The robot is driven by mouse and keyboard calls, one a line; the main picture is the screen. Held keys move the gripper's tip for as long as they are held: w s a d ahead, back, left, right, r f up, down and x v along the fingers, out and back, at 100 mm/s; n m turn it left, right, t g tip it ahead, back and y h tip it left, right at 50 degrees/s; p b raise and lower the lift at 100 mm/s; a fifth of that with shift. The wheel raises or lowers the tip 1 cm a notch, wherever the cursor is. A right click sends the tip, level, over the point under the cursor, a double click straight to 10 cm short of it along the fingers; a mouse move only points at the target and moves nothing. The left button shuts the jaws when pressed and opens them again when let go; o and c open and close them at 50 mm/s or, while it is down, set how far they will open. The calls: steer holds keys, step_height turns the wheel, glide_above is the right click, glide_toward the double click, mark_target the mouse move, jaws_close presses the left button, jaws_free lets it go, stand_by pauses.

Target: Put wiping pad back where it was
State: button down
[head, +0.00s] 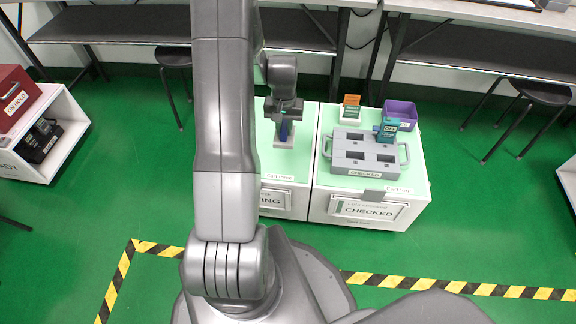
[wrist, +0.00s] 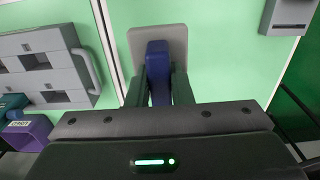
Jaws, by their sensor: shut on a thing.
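The wiping pad has a grey square plate and a blue upright handle (head: 284,130). It is at the left green-topped unit (head: 275,180), near the edge facing the right unit. My gripper (head: 287,112) is shut on the blue handle from above. In the wrist view the handle (wrist: 158,62) sits between the two dark fingers of my gripper (wrist: 158,85), with the grey plate (wrist: 143,40) beyond it. I cannot tell whether the plate touches the top or hangs just above it.
The right unit (head: 325,170) carries a grey handled tray (head: 345,165) labelled CHECKED, a teal tester (head: 387,133), a purple bin (head: 402,112) and an orange item (head: 351,101) on a white stand. A grey device (wrist: 288,14) shows in the wrist view. Green surface around the pad is clear.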

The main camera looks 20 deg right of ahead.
steer(key=f, duration=0.2)
steer(key=f+b, duration=0.1)
steer(key=f, duration=0.2)
steer(key=d+f+b, duration=0.1)
steer(key=f, duration=0.1)
steer(key=shift+s+f, duration=0.15)
steer(key=shift+s, duration=0.25)
steer(key=shift+f+b, duration=0.9)
steer(key=shift+f, duration=0.85)
steer(key=shift+f, duration=0.2)
steer(key=c, duration=1.3)
jaws_free()
steer(key=shift+r, duration=0.1)
step_height(320, 180, up, 12)
steer(key=p, duration=0.4)
steer(key=shift+r+p, duration=0.15)
steer(key=shift+p, duration=0.15)
